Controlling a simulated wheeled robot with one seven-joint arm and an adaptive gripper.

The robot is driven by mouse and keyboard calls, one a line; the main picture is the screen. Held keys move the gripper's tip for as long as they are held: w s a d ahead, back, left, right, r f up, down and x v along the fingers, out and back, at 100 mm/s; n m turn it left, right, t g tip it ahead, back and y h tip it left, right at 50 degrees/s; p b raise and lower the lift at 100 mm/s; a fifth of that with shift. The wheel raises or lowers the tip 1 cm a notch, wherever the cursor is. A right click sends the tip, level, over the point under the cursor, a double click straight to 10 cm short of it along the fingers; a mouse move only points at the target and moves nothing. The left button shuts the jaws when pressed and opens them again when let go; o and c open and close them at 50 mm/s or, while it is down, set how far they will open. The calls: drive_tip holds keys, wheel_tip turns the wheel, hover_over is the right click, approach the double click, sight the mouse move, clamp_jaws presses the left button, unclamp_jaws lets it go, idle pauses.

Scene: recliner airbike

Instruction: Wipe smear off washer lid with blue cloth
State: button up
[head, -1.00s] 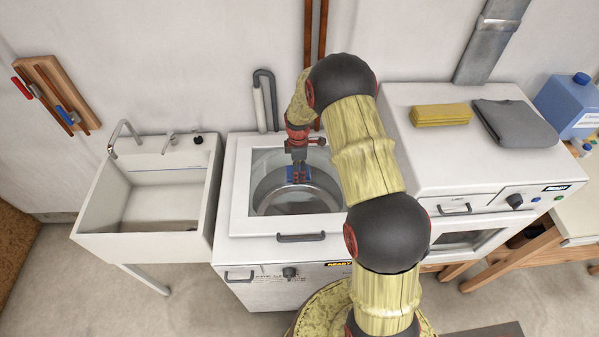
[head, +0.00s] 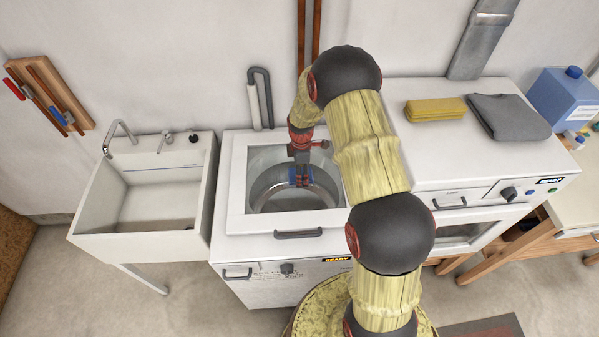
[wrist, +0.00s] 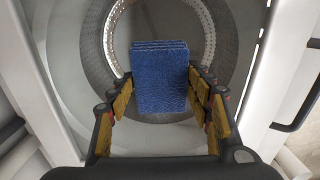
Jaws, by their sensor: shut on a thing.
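My gripper (head: 301,181) is shut on the blue cloth (wrist: 160,76), a folded pad held between its two fingers in the wrist view. In the head view the cloth shows only as a small blue patch (head: 292,176). The gripper points down over the washer lid (head: 236,190), which has a white frame and a clear window with the round drum visible beneath. I cannot tell whether the cloth touches the window. I cannot make out a smear in either view; my arm and the cloth hide part of the lid.
A white sink (head: 92,203) stands left of the washer. To the right, a white machine (head: 420,164) bears a folded yellow cloth (head: 436,108) and a folded grey cloth (head: 508,117). A blue jug (head: 566,98) stands at far right. A lid handle (head: 298,234) sticks out at the front.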

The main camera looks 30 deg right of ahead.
drive_tip(key=shift+w+a+b, duration=0.15)
drive_tip(key=shift+w+a, duration=0.1)
drive_tip(key=shift+w, duration=0.7)
drive_tip(key=shift+w+a+b, duration=0.15)
drive_tip(key=shift+w+a, duration=0.05)
drive_tip(key=shift+w, duration=0.7)
drive_tip(key=shift+s+d+f, duration=0.1)
drive_tip(key=shift+s+d, duration=0.1)
drive_tip(key=shift+s, duration=0.85)
drive_tip(key=shift+s+d+f, duration=0.1)
drive_tip(key=shift+s+d, duration=0.1)
drive_tip(key=shift+s, duration=0.8)
drive_tip(key=shift+w+a+r, duration=0.15)
drive_tip(key=shift+w+a, duration=0.05)
drive_tip(key=shift+w, duration=0.85)
drive_tip(key=shift+w+a+r, duration=0.1)
drive_tip(key=shift+w+a, duration=0.1)
drive_tip(key=shift+w, duration=0.8)
drive_tip(key=shift+s+d+f, duration=0.1)
drive_tip(key=shift+s+d, duration=0.15)
drive_tip(key=shift+s, duration=0.75)
drive_tip(key=shift+s+d+f, duration=0.1)
drive_tip(key=shift+s+d, duration=0.1)
drive_tip(key=shift+s, duration=0.8)
drive_tip(key=shift+w+a, duration=0.1)
drive_tip(key=shift+w, duration=0.1)
